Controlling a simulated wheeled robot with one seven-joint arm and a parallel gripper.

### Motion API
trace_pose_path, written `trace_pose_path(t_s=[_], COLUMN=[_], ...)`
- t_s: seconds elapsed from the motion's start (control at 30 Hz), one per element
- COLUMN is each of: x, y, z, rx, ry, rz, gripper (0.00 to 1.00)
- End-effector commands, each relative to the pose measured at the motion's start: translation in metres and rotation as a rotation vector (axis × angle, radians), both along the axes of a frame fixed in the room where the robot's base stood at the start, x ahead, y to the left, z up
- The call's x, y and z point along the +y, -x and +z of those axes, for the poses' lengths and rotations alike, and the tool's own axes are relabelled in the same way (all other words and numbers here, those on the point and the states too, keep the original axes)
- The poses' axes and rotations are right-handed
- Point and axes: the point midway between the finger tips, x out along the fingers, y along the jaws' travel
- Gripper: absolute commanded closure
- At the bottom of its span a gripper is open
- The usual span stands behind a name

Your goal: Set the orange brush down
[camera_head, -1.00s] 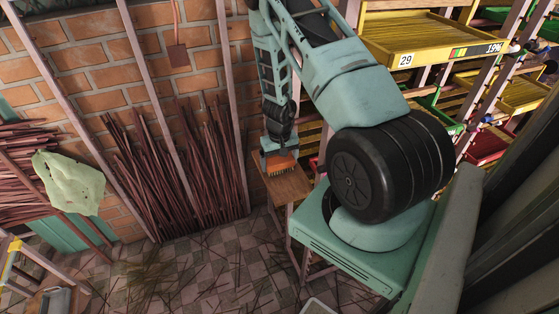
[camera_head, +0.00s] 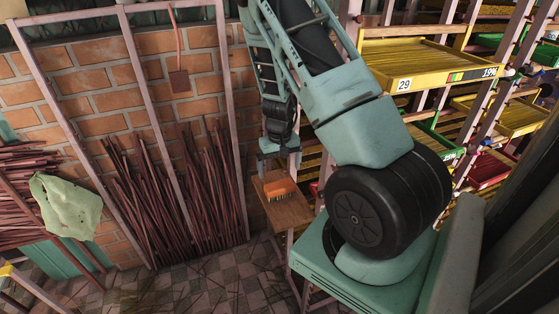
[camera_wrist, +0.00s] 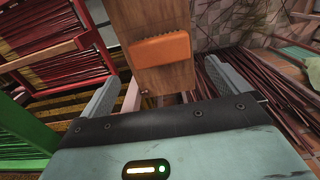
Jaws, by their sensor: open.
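Bundles of dark red sticks (camera_head: 205,190) lean against the brick wall left of the table. Racks with yellow trays (camera_head: 430,55) stand at the right. A pale green cloth (camera_head: 68,205) hangs at the far left. Loose sticks litter the tiled floor (camera_head: 200,285).

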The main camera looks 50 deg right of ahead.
Motion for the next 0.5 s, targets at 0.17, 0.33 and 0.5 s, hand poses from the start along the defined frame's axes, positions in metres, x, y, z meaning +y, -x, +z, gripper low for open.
trace_pose_path(t_s=[0.17,0.33,0.5], x=[0.0,0.0,0.017], y=[-0.001,0.0,-0.007], z=[0.025,0.034,0.04], rx=[-0.002,0.001,-0.009], ry=[0.001,-0.001,-0.018], rz=[0.002,0.0,0.028], gripper=[0.0,0.0,0.0])
